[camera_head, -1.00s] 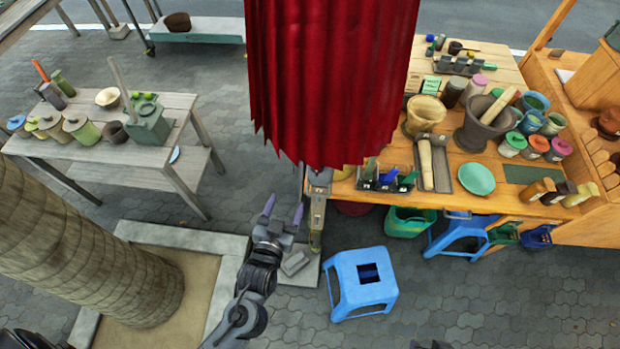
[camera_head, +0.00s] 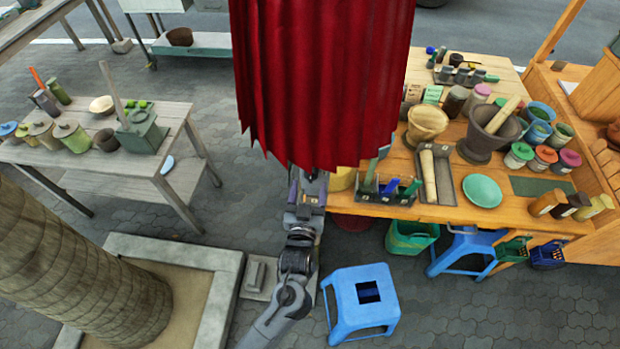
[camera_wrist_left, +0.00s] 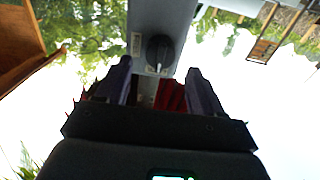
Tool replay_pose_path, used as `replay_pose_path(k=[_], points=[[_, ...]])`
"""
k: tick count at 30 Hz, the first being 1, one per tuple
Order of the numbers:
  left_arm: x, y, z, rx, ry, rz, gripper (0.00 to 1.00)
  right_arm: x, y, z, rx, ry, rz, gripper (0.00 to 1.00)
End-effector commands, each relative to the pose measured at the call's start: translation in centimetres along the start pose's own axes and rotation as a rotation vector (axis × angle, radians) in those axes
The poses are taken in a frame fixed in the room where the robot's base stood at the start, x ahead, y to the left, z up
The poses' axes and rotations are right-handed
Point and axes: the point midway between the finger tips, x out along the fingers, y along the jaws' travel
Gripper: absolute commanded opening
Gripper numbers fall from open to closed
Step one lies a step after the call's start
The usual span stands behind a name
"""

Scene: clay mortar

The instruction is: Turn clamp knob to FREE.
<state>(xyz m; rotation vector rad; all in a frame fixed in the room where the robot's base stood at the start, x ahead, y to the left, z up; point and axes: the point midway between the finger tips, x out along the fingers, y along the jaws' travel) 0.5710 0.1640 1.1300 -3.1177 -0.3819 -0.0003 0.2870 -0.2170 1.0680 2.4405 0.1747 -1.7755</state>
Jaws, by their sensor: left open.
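The clamp knob (camera_wrist_left: 160,51) is a dark round knob with a light pointer mark, on the face of a grey post (camera_wrist_left: 163,15) in the left wrist view. The mark points down in that picture. Small pale labels (camera_wrist_left: 136,43) sit beside and below the knob; I cannot read them. My left gripper (camera_wrist_left: 160,88) is open, with its purple-grey fingers on either side of the knob's line and the knob apparently beyond the tips. In the head view my left gripper (camera_head: 306,192) is under the red canopy's lower edge, and the knob is hidden. My right gripper is not in view.
The red folded canopy (camera_head: 322,90) hangs just above my left gripper. A wooden workbench (camera_head: 385,208) with pots and tools stands to the right. A blue stool (camera_head: 362,300) stands near my left forearm. A tree trunk (camera_head: 75,260) is at left.

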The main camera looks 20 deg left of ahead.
Motion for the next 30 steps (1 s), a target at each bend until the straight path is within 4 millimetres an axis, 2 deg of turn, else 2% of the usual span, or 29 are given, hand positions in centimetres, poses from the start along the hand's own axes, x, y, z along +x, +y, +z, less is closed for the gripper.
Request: replay_pose_path(k=[3,9,20,23,30], points=[[1.7,0.0,-0.1,0.0,0.001,0.0,0.67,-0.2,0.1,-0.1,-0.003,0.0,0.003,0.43],[3.2,0.0,0.0,0.0,0.0,0.001,0.67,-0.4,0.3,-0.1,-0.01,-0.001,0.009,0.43],[3.6,-0.1,0.0,0.0,0.0,0.0,0.67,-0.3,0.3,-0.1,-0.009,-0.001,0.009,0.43],[3.6,-0.1,0.0,0.0,0.0,0.0,0.55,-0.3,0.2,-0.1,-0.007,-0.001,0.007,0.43],[3.6,-0.1,0.0,0.0,0.0,0.0,0.18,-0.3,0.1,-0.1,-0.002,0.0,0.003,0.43]])
